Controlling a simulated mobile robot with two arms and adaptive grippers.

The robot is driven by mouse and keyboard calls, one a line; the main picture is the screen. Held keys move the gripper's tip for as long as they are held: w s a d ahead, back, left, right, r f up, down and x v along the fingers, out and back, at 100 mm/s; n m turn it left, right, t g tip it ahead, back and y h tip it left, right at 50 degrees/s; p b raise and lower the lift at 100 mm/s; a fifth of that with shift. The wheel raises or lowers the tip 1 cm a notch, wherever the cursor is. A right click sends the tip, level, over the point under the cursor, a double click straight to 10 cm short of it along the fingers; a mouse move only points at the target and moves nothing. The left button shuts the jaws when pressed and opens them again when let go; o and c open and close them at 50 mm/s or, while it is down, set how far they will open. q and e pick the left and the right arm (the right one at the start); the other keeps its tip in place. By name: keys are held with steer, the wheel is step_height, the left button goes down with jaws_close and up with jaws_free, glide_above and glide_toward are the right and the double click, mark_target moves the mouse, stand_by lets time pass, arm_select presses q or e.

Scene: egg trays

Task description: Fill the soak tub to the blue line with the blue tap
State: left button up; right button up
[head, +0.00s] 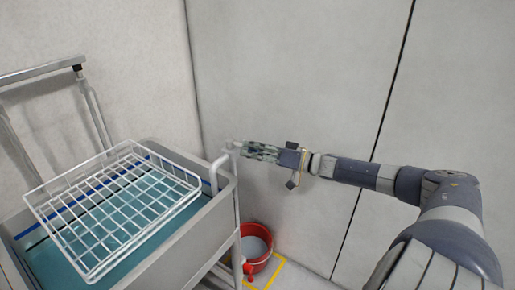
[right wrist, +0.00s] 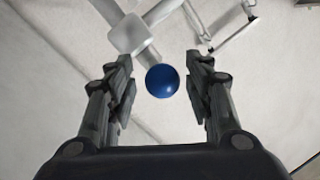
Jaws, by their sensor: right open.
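The soak tub (head: 215,217) is a grey basin on a frame at the left of the head view. Teal water (head: 50,262) lies in it. A blue line (head: 163,163) runs along its inner wall, and the water surface looks lower than it. A white curved spout (head: 214,172) stands at the tub's right rim. My right gripper (head: 240,147) is beside the spout's top. In the right wrist view my open fingers (right wrist: 162,88) are on either side of a round blue knob (right wrist: 161,81), apparently the blue tap's, with gaps on both sides. My left gripper is out of view.
A white wire basket (head: 128,142) sits tilted over the tub. A red bucket (head: 249,273) stands on the floor right of the tub, near yellow floor tape (head: 279,268). A metal rail (head: 40,70) rises at the left. Pale walls are close behind.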

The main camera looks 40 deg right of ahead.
steer(key=v, duration=1.2)
stand_by(0.8)
steer(key=shift+s, duration=0.1)
stand_by(1.6)
